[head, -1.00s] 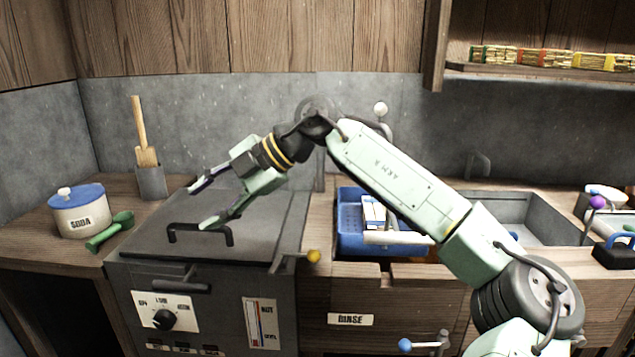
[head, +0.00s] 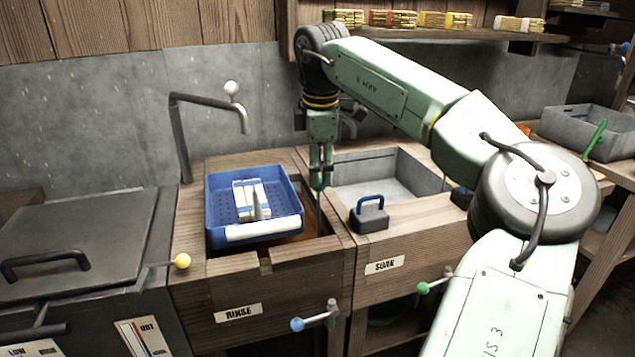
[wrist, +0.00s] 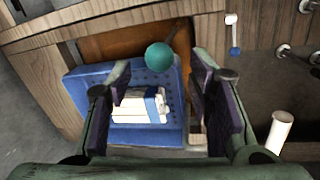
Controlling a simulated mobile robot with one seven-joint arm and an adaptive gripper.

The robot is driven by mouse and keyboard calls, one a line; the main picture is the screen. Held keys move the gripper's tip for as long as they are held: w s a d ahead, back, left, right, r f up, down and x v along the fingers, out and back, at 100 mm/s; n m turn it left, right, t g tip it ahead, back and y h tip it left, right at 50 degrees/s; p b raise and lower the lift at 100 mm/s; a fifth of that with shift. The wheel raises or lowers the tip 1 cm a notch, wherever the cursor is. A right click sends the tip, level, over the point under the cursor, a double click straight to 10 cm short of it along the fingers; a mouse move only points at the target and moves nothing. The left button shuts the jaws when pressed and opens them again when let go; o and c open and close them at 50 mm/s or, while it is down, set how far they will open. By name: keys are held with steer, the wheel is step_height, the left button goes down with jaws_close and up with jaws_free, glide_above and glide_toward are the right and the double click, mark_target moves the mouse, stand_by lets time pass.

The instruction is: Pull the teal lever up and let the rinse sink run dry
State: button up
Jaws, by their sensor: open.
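The teal lever shows as a round teal knob (wrist: 159,56) on a dark thin stem in the wrist view, between and a little beyond my gripper's fingertips. In the head view, my gripper (head: 320,176) points down by the right side of the rinse sink (head: 265,262), and a bit of teal shows at its tips. My gripper (wrist: 160,82) is open, with dark finger pads either side of the knob; I cannot tell whether either touches it. A blue perforated tray (head: 215,225) with pale blocks sits in the rinse sink, hiding most of its inside. No water level shows.
The soak sink (head: 440,185) is to the right, with a blue-handled grey block (head: 369,216) on its front edge. Blue (head: 297,324), green (head: 423,288) and yellow (head: 182,261) knobs stick out in front. A tap (head: 180,140) stands behind the tray. A lidded dark unit (head: 80,225) is left.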

steer(key=shift+w+f, duration=0.25)
steer(key=shift+f, duration=1)
steer(key=shift+w+f, duration=0.25)
steer(key=shift+f, duration=1)
steer(key=shift+c, duration=0.4)
steer(key=shift+a, duration=0.1)
jaws_close()
steer(key=shift+p, duration=0.35)
